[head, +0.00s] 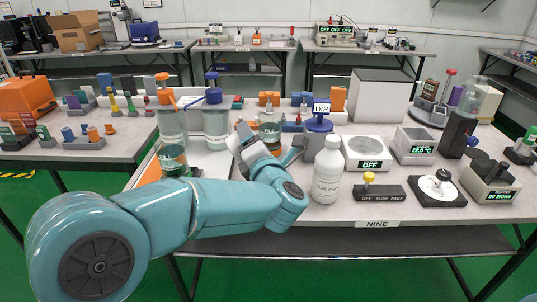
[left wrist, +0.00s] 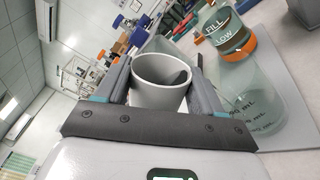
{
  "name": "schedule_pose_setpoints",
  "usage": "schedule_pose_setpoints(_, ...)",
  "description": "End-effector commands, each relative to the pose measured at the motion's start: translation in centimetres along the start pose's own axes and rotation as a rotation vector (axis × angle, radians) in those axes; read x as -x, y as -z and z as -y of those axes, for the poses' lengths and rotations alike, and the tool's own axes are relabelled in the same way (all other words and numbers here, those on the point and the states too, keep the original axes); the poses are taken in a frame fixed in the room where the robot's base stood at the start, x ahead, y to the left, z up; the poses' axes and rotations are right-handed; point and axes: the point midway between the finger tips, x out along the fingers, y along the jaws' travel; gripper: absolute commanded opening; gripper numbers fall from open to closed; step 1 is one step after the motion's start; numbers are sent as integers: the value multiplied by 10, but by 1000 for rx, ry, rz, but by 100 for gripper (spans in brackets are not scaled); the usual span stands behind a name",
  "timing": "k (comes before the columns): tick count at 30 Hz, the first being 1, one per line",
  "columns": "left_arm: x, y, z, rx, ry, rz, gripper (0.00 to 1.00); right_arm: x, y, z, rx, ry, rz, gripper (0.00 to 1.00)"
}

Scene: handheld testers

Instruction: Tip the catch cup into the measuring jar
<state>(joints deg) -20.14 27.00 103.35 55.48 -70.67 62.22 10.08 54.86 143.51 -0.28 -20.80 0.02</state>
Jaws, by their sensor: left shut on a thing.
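In the left wrist view a pale grey cup (left wrist: 160,72), taken as the catch cup, sits between the two fingers of my left gripper (left wrist: 158,85), which is shut on it. I look into its open mouth; its contents are not clear. A clear jar with mL marks (left wrist: 258,108), taken as the measuring jar, stands to the right of the cup, apart from it. In the head view my left gripper (head: 268,143) is over the front of the middle table; the cup cannot be made out there. My right gripper is not in view.
Clear vessels (head: 215,128) stand left of my gripper. A white bottle (head: 328,172) stands close on its right, by a scale reading OFF (head: 368,152). A blue DIP stand (head: 320,122) is behind the bottle. Side tables hold more small devices.

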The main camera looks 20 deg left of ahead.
Motion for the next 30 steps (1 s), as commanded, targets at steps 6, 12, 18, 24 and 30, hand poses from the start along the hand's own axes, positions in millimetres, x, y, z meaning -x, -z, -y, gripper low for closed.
schedule_pose_setpoints(6, 0, 0, 0, 1, -1, 0, 34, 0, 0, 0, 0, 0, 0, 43)
schedule_pose_setpoints(12, 0, -1, 0, -17, -1, 0, 34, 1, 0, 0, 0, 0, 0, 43)
schedule_pose_setpoints(18, 0, -1, 1, -70, -1, 0, 34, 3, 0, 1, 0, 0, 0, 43)
schedule_pose_setpoints(24, 0, -1, 1, -70, -1, 0, 34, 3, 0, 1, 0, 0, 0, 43)
schedule_pose_setpoints(30, 0, -1, 1, -69, -1, 0, 34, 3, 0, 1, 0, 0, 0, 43)
